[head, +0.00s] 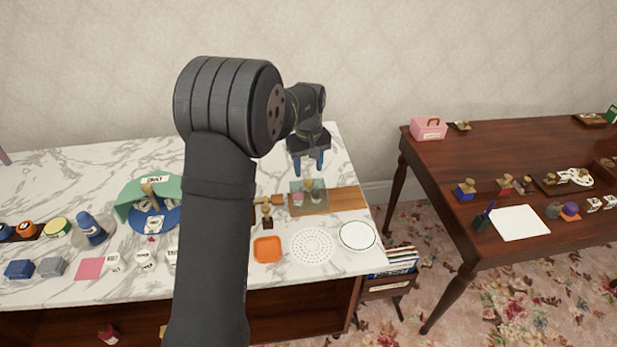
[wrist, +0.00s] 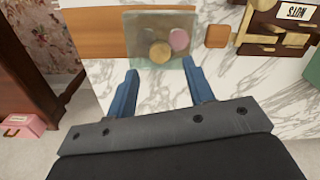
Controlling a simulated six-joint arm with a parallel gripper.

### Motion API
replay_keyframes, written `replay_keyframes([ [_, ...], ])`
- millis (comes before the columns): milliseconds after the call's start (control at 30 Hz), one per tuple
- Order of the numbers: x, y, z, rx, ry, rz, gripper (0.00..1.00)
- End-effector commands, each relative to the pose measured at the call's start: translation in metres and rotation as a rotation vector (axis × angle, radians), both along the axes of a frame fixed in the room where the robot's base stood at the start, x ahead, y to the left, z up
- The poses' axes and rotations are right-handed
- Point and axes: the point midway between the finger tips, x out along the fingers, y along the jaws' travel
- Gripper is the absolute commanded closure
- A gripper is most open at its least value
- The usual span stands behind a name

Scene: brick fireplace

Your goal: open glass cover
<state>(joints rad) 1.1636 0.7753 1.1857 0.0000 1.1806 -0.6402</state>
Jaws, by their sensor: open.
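The glass cover (head: 313,200) is a clear greenish box on the wooden board (head: 347,199) at the right of the marble table. Small round items, one pink and one brass-coloured, show through it. In the wrist view the glass cover (wrist: 133,38) lies just beyond the fingertips, with a brass knob-like round (wrist: 160,52) showing in its middle. My gripper (head: 310,167) is open and empty, pointing down behind the cover in the head view. Its two blue fingers (wrist: 159,70) are spread apart and do not visibly touch the cover.
An orange tray (head: 267,250), a white perforated disc (head: 312,246) and a white plate (head: 357,236) lie in front of the board. A small brass-topped item (head: 267,214) stands left of the cover. My arm hides the table's middle. A dark wooden table (head: 540,150) stands at right.

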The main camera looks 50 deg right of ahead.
Motion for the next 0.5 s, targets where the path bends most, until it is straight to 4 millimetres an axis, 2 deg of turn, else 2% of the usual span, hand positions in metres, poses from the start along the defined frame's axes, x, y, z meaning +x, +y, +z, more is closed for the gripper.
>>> replay_keyframes([
  [33, 0.0, 0.001, -0.011, 0.003, 0.002, 0.0, 0.52],
  [200, 0.0, 0.0, -0.034, 0.002, 0.001, 0.0, 0.52],
  [500, 0.0, 0.0, -0.045, -0.001, 0.0, 0.0, 0.52],
])
